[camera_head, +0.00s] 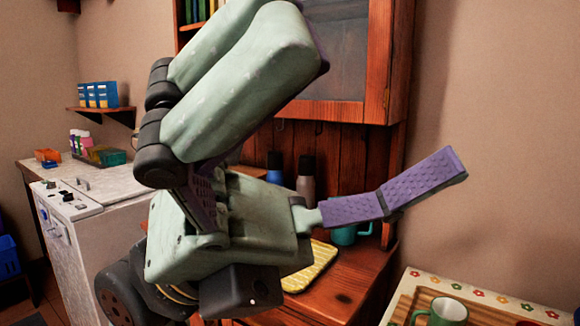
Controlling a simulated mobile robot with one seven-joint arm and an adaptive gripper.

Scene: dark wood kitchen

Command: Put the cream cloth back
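My gripper (378,112) fills the middle of the view. Its pale green fingers reach up and its purple-padded finger stretches to the right, wide apart, with nothing seen between them. I see no plain cream cloth for certain. A yellow patterned pad or cloth with a pale edge (318,266) lies flat on the wooden cabinet top, partly hidden behind my gripper. At the bottom right, a cream surface with a flower border (512,301) lies under a wooden tray (401,308); I cannot tell whether it is cloth.
A green mug (447,312) stands on the tray. A teal mug (343,236) and two dark-topped bottles (306,178) stand on the wooden cabinet (352,285), behind my gripper. A white appliance (85,240) is at left. The wall at right is bare.

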